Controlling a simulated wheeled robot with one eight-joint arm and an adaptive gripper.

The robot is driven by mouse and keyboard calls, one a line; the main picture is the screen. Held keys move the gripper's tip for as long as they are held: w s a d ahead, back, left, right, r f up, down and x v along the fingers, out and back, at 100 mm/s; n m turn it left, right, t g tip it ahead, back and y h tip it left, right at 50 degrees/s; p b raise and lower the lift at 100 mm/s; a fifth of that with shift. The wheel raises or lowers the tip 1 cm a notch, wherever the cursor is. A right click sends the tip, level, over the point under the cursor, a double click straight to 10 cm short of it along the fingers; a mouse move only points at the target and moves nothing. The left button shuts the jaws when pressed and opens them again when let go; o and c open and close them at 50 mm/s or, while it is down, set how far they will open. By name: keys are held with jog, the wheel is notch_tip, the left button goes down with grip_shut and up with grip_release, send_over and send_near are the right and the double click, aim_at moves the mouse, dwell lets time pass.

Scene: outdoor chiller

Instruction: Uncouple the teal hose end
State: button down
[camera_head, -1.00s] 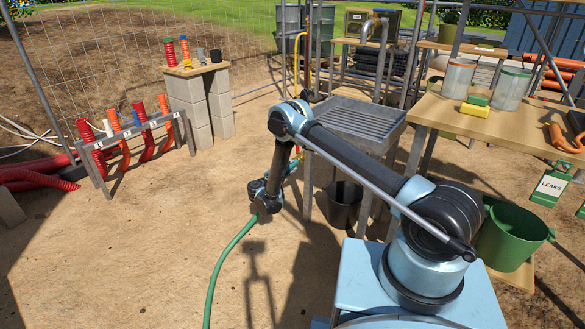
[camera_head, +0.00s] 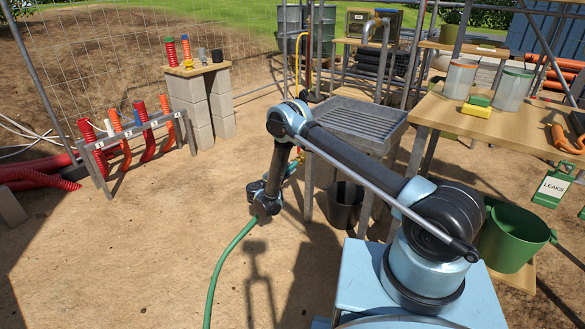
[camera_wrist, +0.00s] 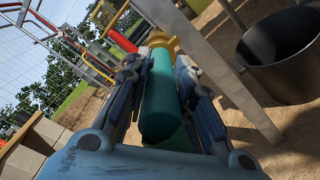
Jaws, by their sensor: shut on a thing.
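The teal hose end (camera_wrist: 159,95) is a smooth cylinder in the wrist view, lying lengthwise between the fingers of my gripper (camera_wrist: 157,72), which is shut on it. A brass-yellow collar (camera_wrist: 161,42) sits at its far end, with a red part (camera_wrist: 122,41) beyond to the left. I cannot tell whether the teal end and the collar are still joined. In the head view, my arm largely hides the gripper and the coupling, beside the sink stand. A green hose (camera_head: 224,262) hangs from near my wrist to the ground.
The grey slatted sink stand (camera_head: 357,122) is close behind my gripper, with a black bucket (camera_head: 346,206) under it. A rack of red and orange hoses (camera_head: 135,140) stands at left. A wooden table (camera_head: 500,125) is at right. The ground at front left is clear.

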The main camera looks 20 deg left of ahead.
jog(key=shift+v, duration=2.5)
jog(key=c, duration=2)
grip_release()
grip_shut()
